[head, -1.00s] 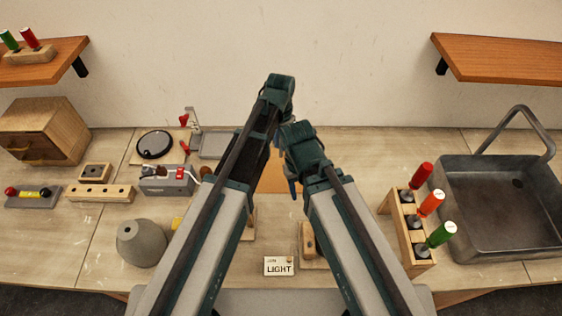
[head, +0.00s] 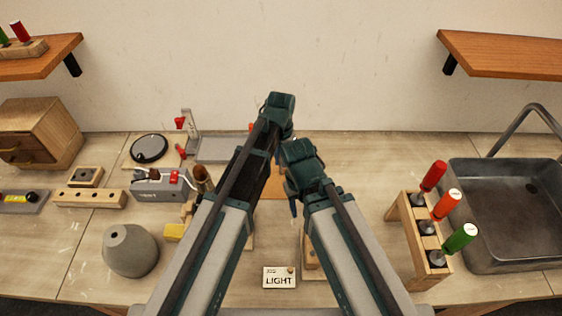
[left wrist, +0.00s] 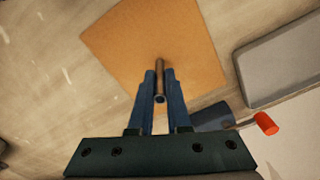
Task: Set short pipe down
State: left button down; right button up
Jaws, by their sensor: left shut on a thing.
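In the left wrist view, the short pipe (left wrist: 158,66) is a small dark metal tube with an open near end. My left gripper (left wrist: 160,80) is shut on it, one blue finger on each side. The pipe shows against the orange-brown mat (left wrist: 135,40); I cannot tell whether it touches the mat. In the head view my two arms hide the pipe and most of the mat (head: 275,186). A blue finger-like part shows below the arms, and I cannot tell which gripper it belongs to. The right gripper's opening is hidden.
A grey lampshade (head: 130,252), a switch box (head: 160,188) and a round black plate (head: 149,148) stand left. A LIGHT card (head: 279,278) lies in front. A screwdriver rack (head: 425,250) and a metal sink (head: 510,215) are right. Bench is bare between the mat and rack.

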pick_arm(q)
jog(key=shift+f, duration=0.2)
pick_arm(e)
jog(key=shift+f, duration=0.15)
pick_arm(q)
jog(key=c, duration=0.9)
grip_release()
jog(key=shift+r, duration=0.2)
notch_tip(320, 180, up, 12)
jog(key=p, duration=1.2)
jog(key=shift+r, duration=0.1)
pick_arm(e)
notch_tip(320, 180, up, 12)
jog(key=shift+r, duration=0.25)
